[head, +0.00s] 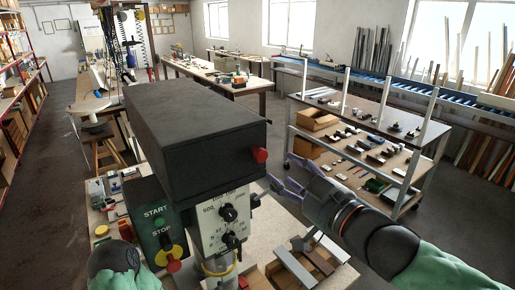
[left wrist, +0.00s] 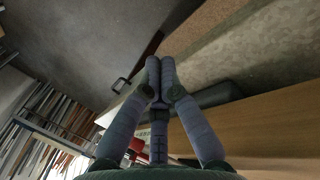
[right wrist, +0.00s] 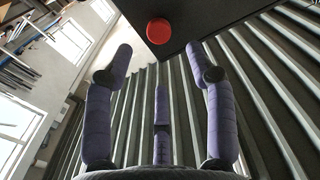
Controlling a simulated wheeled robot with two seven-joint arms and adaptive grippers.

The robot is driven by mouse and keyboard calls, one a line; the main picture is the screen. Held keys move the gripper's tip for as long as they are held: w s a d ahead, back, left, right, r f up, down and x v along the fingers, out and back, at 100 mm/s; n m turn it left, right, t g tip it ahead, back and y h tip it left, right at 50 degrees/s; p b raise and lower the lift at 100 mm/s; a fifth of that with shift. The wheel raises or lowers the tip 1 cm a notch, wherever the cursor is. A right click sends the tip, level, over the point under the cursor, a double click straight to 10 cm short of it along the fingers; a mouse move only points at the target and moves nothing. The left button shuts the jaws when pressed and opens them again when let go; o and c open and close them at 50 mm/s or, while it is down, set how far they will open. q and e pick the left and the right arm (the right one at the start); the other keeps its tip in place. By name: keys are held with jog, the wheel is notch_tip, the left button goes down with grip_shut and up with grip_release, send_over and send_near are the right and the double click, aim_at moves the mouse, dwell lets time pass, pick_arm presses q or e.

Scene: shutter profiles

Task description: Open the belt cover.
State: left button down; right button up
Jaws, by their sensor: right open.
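The belt cover (head: 195,135) is a closed dark box on top of the drill press. A red knob (head: 260,155) sticks out of its right side. My right gripper (head: 279,188) is open and empty, just right of the knob and a little lower, apart from it. In the right wrist view the red knob (right wrist: 159,31) lies ahead between the spread fingertips, on the dark cover (right wrist: 205,22). My left gripper (left wrist: 160,64) has its fingers together with nothing visible between them. In the head view only part of my left arm shows at the bottom left; its fingers are hidden.
The drill press front (head: 222,222) has dials, beside a green START/STOP box (head: 157,222). Metal and wooden profiles (head: 295,266) lie on the bench below my right gripper. A shelf trolley (head: 372,118) with small parts stands at right.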

aim_at(263, 158)
jog(key=b+x, duration=0.1)
jog(key=x, duration=0.3)
jog(key=b+x, duration=0.1)
jog(key=x, duration=0.3)
jog(key=shift+w+a+f, duration=0.1)
jog(key=shift+w+f, duration=0.1)
jog(key=shift+x, duration=1)
grip_shut()
